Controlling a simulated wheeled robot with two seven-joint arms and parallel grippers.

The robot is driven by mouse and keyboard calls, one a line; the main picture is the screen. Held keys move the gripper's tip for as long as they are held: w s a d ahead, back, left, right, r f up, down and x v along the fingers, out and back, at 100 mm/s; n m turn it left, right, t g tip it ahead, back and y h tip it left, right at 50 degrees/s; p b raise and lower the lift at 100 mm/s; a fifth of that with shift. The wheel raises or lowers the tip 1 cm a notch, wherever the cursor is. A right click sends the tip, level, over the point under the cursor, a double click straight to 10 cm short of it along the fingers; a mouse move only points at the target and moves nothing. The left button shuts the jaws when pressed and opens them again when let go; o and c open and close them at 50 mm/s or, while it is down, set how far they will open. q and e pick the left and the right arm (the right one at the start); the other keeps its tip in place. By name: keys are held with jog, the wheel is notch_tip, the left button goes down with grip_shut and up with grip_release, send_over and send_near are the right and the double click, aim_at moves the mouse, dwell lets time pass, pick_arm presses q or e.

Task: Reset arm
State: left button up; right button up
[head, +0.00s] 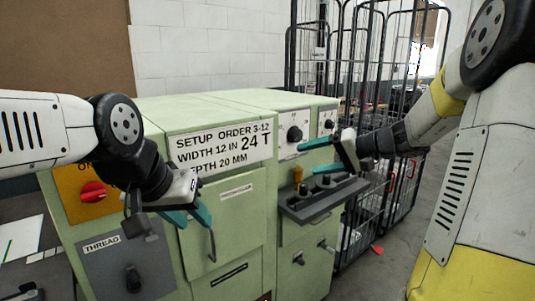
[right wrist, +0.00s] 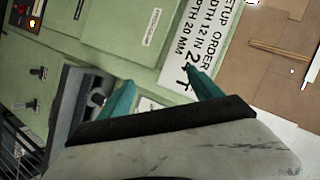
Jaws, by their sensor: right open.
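My left gripper (head: 195,218) is in front of the green machine (head: 250,254), below the setup sign (head: 222,143) and beside a grey panel marked THREAD (head: 100,245). Its teal fingers look apart, with nothing seen between them. My right gripper (head: 318,157) is open and empty, in front of the machine's right part and above a small dark shelf (head: 330,206). In the right wrist view its two teal fingers (right wrist: 160,92) are spread apart, with the green cabinet and the sign (right wrist: 190,62) beyond. Part of the left gripper is hidden by its own wrist.
A red knob (head: 93,192) sits on an orange panel at the left. Black knobs (head: 294,133) are on the machine's upper right. Wire cage trolleys (head: 372,80) stand behind at the right. A white sheet (head: 22,238) lies at the far left. Grey floor shows at the right.

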jog(key=s+a+n+g+h, duration=0.1)
jog(key=s+a+g+h, duration=0.25)
jog(key=s, duration=1.05)
jog(key=s+d+f+t+h, duration=0.1)
jog(key=s+d+h, duration=0.1)
jog(key=s, duration=0.3)
jog(key=s+d+t+h, duration=0.1)
jog(key=s+d+h, duration=0.1)
jog(key=s, duration=0.4)
jog(key=shift+d+f+t+h, duration=0.35)
jog(key=shift+f+h, duration=0.05)
jog(key=shift+h, duration=0.45)
